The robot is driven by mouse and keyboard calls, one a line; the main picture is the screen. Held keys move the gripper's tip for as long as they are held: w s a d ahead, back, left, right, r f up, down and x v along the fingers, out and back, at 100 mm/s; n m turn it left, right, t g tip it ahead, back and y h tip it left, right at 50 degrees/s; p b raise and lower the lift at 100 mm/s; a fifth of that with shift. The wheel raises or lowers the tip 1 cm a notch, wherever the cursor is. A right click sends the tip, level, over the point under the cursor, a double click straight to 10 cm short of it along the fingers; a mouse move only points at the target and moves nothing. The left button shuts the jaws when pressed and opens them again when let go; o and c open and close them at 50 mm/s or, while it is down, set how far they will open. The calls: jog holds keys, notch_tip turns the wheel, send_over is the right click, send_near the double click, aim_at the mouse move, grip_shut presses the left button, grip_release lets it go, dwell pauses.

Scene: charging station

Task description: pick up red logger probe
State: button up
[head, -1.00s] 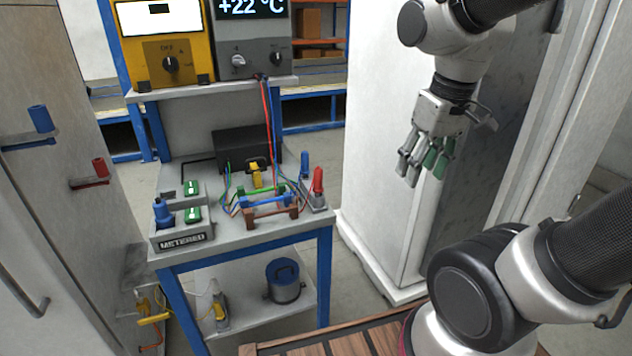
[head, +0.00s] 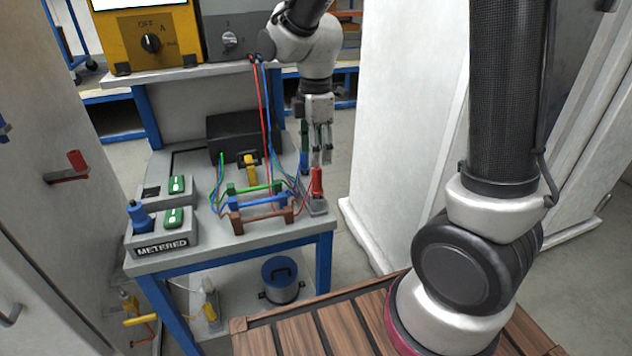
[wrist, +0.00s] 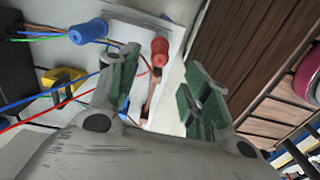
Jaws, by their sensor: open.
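A red probe (head: 316,183) stands upright in a grey holder (head: 316,208) at the right front corner of the metered workbench. My gripper (head: 321,158) hangs fingers-down just above and slightly behind it in the head view. In the wrist view the red probe (wrist: 160,51) shows beyond the gap between my open, green-padded fingers (wrist: 164,68). Nothing is held. A blue probe (wrist: 88,31) stands beside it in the wrist view; in the head view it is partly hidden by my fingers.
Red and blue wires run to brown, blue and green bars (head: 258,203) left of the probe. A blue connector (head: 139,215) sits on the metered box (head: 163,246). Another red piece (head: 77,160) is on a left wall bracket. A white cabinet (head: 405,130) stands to the right.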

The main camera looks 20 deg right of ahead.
aim_at(317, 168)
jog(key=f, duration=0.7)
jog(key=shift+w+d+f, duration=0.1)
jog(key=shift+d+f, duration=0.1)
jog(key=shift+f, duration=0.05)
grip_shut()
